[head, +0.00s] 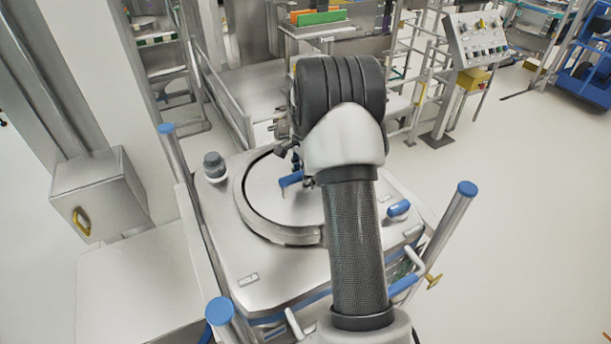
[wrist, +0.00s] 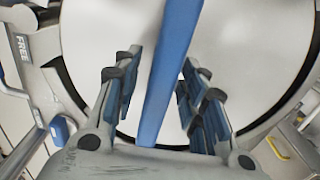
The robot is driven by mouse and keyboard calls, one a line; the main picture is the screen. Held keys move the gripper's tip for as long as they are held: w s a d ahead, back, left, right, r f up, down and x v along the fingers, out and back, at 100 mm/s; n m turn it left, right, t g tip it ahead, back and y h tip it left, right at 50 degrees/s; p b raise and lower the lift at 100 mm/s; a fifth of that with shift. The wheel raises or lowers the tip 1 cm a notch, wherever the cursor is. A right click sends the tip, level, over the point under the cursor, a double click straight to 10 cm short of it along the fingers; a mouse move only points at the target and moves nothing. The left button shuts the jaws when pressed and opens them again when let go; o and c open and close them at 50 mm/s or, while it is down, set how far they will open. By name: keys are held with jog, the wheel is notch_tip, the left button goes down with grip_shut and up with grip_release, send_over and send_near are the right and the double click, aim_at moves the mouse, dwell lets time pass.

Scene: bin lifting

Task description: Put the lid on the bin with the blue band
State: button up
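The bin (head: 215,245) has a flat metal top with a raised round rim, and a blue band (head: 268,319) runs low along its front. The round pale lid (head: 270,195) with a blue bar handle (head: 291,179) lies within the rim. A dark curved gap shows along its left edge; I cannot tell whether it is fully seated. In the wrist view the lid (wrist: 95,40) fills the middle, and its handle (wrist: 166,75) passes between my fingers. My gripper (wrist: 160,82) is open, straddling the handle with visible space on the left. In the head view my arm hides most of it.
Blue-capped posts (head: 467,188) stand around the bin. A grey knob (head: 214,165) and a blue-topped fitting (head: 399,209) sit on its top. A wall box (head: 98,195) is at left. A control panel (head: 476,38) stands back right. The floor at right is clear.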

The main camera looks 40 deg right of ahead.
jog(key=shift+s+f, duration=0.15)
jog(key=shift+r, duration=0.45)
notch_tip(320, 180, up, 11)
jog(key=shift+r, duration=0.2)
dwell(0.4)
